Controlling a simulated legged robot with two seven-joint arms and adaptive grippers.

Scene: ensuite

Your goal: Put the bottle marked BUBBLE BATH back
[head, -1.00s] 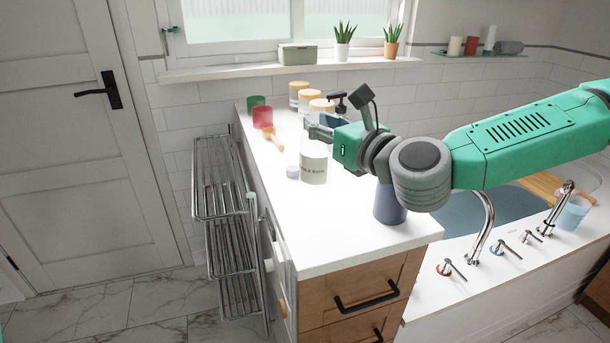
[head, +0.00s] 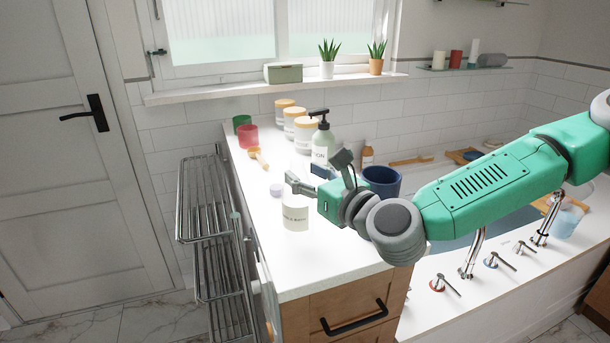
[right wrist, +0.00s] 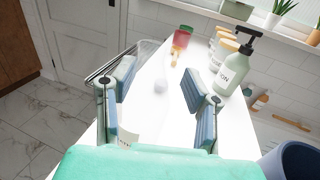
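The bottle with a cream label reading partly "BLE BATH" (head: 295,216) stands on the white counter, near its front end. In the head view my right gripper (head: 303,182) is just above and behind its label and hides its upper part. In the right wrist view my right gripper (right wrist: 158,98) has its two fingers wide apart with nothing visible held between them. An edge of the label (right wrist: 125,143) shows low at the left there, partly cut off by my gripper body. I cannot tell whether a finger touches the bottle. My left gripper is out of view.
A green pump bottle (head: 322,145), several wooden-lidded jars (head: 305,136), a red cup (head: 248,136) and a green cup (head: 241,122) stand farther back. A pale round lid (head: 277,189) lies by the bottle. A dark blue cup (head: 382,181) is right; a wire rack (head: 205,205) is left.

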